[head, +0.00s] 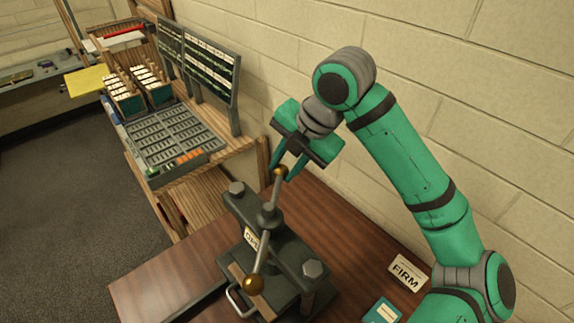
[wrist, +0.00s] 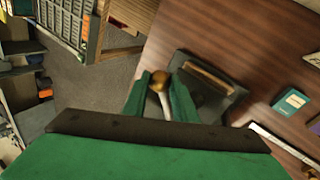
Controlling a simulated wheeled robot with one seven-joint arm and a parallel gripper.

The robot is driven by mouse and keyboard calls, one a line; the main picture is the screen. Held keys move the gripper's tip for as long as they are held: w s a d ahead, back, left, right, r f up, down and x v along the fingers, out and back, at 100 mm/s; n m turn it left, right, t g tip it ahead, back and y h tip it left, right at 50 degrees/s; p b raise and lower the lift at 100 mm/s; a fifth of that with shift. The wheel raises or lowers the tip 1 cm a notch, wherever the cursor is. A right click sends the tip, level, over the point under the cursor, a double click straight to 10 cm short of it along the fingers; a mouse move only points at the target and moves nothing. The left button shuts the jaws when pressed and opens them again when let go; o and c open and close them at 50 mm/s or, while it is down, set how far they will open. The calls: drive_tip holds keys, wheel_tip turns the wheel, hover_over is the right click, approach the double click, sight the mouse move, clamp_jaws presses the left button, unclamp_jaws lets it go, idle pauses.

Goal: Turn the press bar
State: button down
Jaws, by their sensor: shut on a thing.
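The dark grey press (head: 283,262) stands on the brown table. Its press bar (head: 264,240) is a thin grey rod across the top of the central screw, with a brass ball at each end. The near ball (head: 253,284) is free. My gripper (head: 286,173) is shut on the bar's far end, at the far ball (head: 280,171). In the wrist view, the ball (wrist: 159,82) and a short piece of rod show between the two green fingers of my gripper (wrist: 160,92). A white label on the press front is too small to read surely.
A white "FIRM" card (head: 406,273) and a teal booklet (head: 382,311) lie right of the press. A wooden bench (head: 220,160) with a grey compartment tray (head: 172,138) stands at the back left. The block wall is close behind my arm.

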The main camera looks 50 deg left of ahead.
drive_tip(key=c, duration=1.4)
unclamp_jaws()
drive_tip(key=shift+c, duration=0.2)
drive_tip(key=v, duration=1.1)
